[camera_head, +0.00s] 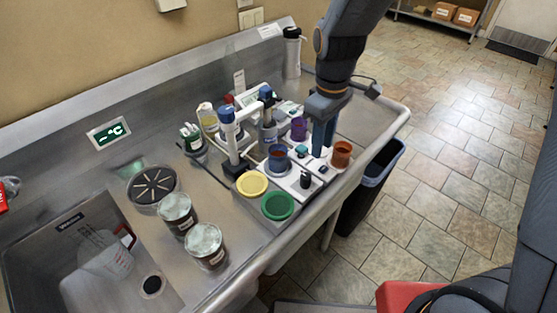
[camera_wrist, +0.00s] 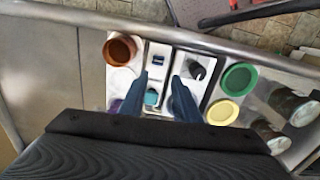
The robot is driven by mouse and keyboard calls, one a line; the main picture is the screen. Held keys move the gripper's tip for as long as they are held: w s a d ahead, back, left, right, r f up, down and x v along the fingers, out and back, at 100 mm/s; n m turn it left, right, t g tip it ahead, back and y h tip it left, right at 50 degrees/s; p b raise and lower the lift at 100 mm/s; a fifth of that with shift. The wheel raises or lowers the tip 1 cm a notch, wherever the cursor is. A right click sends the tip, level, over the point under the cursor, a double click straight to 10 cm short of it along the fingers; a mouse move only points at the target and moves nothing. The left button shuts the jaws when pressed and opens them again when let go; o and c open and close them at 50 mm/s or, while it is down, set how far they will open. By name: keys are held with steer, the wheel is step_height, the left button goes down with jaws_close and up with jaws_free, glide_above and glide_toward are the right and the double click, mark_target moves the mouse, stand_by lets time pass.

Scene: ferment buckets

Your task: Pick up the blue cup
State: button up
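The blue cup (camera_head: 278,158) stands upright on the white tray of the sink counter in the head view, with dark contents. My gripper (camera_head: 320,150) points down over the tray, to the right of the blue cup and apart from it. In the wrist view my gripper (camera_wrist: 160,82) has its two dark blue fingers spread with a gap between them. A small teal item (camera_wrist: 152,98) shows in that gap, below the fingers; I cannot tell its exact distance. I cannot make out the blue cup in the wrist view; my gripper body hides the lower part.
An orange-brown cup (camera_head: 342,153) and a purple cup (camera_head: 298,129) stand near my gripper. A black knob-like item (camera_head: 306,180), a yellow lid (camera_head: 251,184) and a green lid (camera_head: 278,206) are in front. A white-and-blue pump-like device (camera_head: 229,130) rises left of the blue cup.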

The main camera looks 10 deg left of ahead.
steer(key=o, duration=0.6)
steer(key=a+b, duration=0.1)
steer(key=a, duration=0.1)
steer(key=a+n+b, duration=0.1)
steer(key=a, duration=0.1)
steer(key=a+n+b, duration=0.1)
steer(key=a, duration=0.1)
steer(key=shift+w+r, duration=0.35)
steer(key=shift+r, duration=0.05)
steer(key=shift+o, duration=0.2)
steer(key=n+b, duration=0.3)
glide_toward(278, 153)
steer(key=s, duration=0.2)
steer(key=shift+s+d+f+p, duration=0.1)
steer(key=shift+f+p, duration=0.65)
steer(key=shift+f, duration=1.15)
steer(key=shift+s+d+f+p, duration=0.1)
steer(key=shift+f+p, duration=0.6)
steer(key=shift+f, duration=1.2)
